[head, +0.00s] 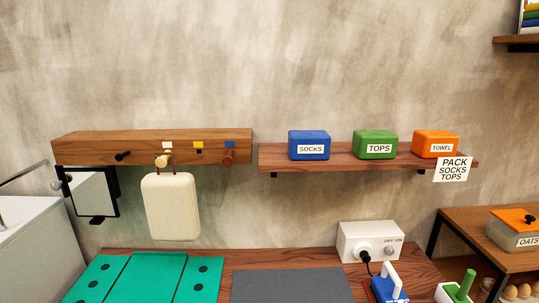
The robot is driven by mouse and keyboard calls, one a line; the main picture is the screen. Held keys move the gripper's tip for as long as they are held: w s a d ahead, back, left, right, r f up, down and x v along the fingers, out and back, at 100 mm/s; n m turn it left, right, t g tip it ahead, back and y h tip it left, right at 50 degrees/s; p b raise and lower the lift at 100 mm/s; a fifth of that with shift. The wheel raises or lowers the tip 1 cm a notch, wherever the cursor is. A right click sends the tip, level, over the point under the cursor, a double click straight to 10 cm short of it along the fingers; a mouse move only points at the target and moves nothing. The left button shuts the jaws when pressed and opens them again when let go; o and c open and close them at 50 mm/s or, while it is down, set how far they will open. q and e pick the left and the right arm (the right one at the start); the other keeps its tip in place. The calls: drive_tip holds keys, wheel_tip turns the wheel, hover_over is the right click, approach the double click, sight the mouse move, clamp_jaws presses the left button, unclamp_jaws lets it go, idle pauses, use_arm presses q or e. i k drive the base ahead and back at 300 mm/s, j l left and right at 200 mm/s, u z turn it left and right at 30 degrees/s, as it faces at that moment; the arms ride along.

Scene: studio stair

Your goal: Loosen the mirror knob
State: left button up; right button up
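The mirror (92,192) is a small dark-framed panel at the left, beside the white basin unit and below the wooden rail. A small round knob (56,185) shows at its left side, next to the frame. A dark tab (97,220) sticks out at the mirror's lower edge. I cannot tell from here how tight the knob is. Neither of my grippers is in view.
A cream bag (171,207) hangs from the wooden peg rail (90,146), right of the mirror. A white basin unit (40,245) stands at left. The table below holds a green folding case (145,277) and a grey mat (290,285). Boxes line a shelf (345,157).

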sight(55, 185)
drive_tip(key=u, duration=1.4)
